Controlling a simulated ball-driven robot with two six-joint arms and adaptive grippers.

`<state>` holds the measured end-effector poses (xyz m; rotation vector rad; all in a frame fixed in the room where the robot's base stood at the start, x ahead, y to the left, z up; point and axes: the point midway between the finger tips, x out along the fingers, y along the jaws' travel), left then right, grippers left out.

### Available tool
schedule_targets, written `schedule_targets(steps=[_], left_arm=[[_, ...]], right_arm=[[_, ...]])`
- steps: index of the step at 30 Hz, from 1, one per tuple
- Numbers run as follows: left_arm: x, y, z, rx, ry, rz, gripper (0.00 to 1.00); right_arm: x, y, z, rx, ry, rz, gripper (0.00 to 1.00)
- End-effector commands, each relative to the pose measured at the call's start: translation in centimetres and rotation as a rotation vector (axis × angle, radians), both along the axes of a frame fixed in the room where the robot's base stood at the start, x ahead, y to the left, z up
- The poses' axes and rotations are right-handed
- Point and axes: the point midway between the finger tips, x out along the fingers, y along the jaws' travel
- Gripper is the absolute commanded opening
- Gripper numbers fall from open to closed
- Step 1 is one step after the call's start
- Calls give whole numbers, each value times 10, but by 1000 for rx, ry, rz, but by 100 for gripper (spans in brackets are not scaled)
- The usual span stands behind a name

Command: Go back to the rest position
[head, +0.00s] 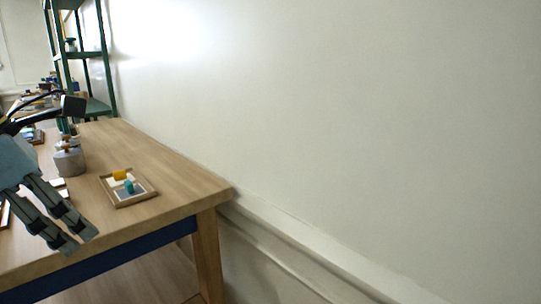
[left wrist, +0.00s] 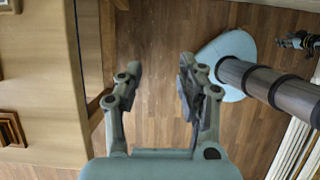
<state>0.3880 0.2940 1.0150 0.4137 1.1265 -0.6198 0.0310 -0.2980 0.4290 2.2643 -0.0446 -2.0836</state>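My left gripper (head: 78,243) hangs in front of the wooden table (head: 165,165) at the left of the head view, its fingers pointing down and to the right. In the left wrist view its two fingers (left wrist: 160,72) are apart, with only wooden floor between them. The gripper is open and empty, beside the table edge. A small dark jointed part (left wrist: 298,42) at the upper right of the left wrist view may be my right gripper. It is too small to read.
A small tray (head: 113,204) with a yellow piece (head: 120,174) and a teal piece (head: 129,187) lies near the table's right end. A grey pot (head: 69,162) stands behind it. A green shelf (head: 84,54) stands farther back. A pale wall (head: 350,120) runs along the right.

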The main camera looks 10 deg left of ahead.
Motion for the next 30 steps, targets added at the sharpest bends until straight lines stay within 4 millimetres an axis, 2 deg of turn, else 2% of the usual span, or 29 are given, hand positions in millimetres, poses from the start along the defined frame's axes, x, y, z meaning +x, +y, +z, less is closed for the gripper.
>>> schedule_targets(steps=[6, 11, 14, 17, 22, 26, 29, 30], left_arm=[[-13, -11, -23, -45, 62, 5, 38], [-22, -21, -49, -117, 154, 22, 38], [-29, -33, -69, -210, 229, 36, 38], [-34, -54, -92, -363, 319, 65, 38], [-36, -96, -128, -742, 474, 201, 38], [-21, -120, -162, -1155, 597, 480, 38], [-3, -110, -218, -1516, 674, 912, 38], [-1, -98, -247, -1622, 686, 1110, 38]], right_arm=[[-11, -8, 0, -10, 18, 3, 49], [-3, -7, 0, -8, 7, 3, 49], [1, -6, 0, -7, 0, 2, 49], [0, -7, 0, -7, 2, 2, 49], [-4, -7, 0, -8, 7, 2, 49], [-5, -7, 0, -9, 9, 3, 49], [-6, -7, 0, -9, 10, 3, 49], [-7, -8, 0, -10, 11, 3, 49]])
